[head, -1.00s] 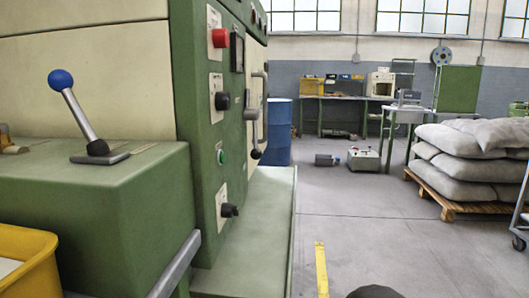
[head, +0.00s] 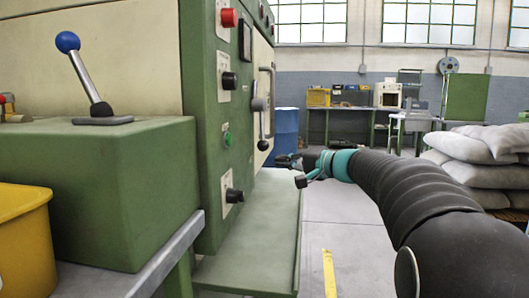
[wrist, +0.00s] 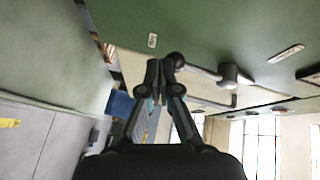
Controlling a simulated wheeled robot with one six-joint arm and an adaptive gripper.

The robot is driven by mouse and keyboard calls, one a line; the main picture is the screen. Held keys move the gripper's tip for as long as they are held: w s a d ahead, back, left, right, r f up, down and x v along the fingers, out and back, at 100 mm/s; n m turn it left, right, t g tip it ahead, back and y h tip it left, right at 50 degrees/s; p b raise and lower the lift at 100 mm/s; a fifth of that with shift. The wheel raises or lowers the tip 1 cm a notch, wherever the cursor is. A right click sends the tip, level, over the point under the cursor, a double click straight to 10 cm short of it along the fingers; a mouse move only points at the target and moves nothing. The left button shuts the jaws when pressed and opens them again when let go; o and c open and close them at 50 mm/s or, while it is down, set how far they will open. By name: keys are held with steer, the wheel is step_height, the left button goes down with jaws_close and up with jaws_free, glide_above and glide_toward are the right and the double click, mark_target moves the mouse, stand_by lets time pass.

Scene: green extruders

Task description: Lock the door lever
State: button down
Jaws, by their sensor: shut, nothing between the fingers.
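The door lever (head: 259,108) is on the side of the green and cream machine. Its arm hangs down from a grey hub and ends in a dark ball knob. It also shows in the wrist view (wrist: 204,70), where the picture is turned and the knob lies by the fingertips. My gripper (head: 287,161) is to the right of the lever in the head view, its tips a little lower than the knob. In the wrist view my gripper (wrist: 159,69) has its fingers together and empty. Whether a fingertip touches the knob, I cannot tell.
A green ledge (head: 255,250) juts out below the machine panel. A blue-knobbed lever (head: 88,80) stands on the green housing at left. A blue barrel (head: 285,130) is behind the machine. Sacks (head: 485,160) are piled at right. The aisle floor is open.

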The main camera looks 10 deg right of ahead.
steer(key=w+d+r+m+t, duration=0.1)
steer(key=w+d+r+t, duration=0.1)
steer(key=w+d, duration=0.4)
steer(key=shift+d+m+t+y+b, duration=0.3)
steer(key=shift+d+m+t+b, duration=0.15)
steer(key=shift+t, duration=0.25)
steer(key=shift+w+r, duration=0.15)
steer(key=p+x, duration=0.2)
steer(key=x, duration=0.8)
steer(key=shift+s+a+f+b, duration=0.3)
steer(key=shift+s+a, duration=0.3)
steer(key=shift+s, duration=0.25)
steer(key=shift+s+a+f+b, duration=0.15)
steer(key=shift+s+a+f, duration=0.15)
steer(key=shift+s+a, duration=0.4)
steer(key=shift+s+d+r, duration=0.15)
steer(key=shift+s, duration=0.1)
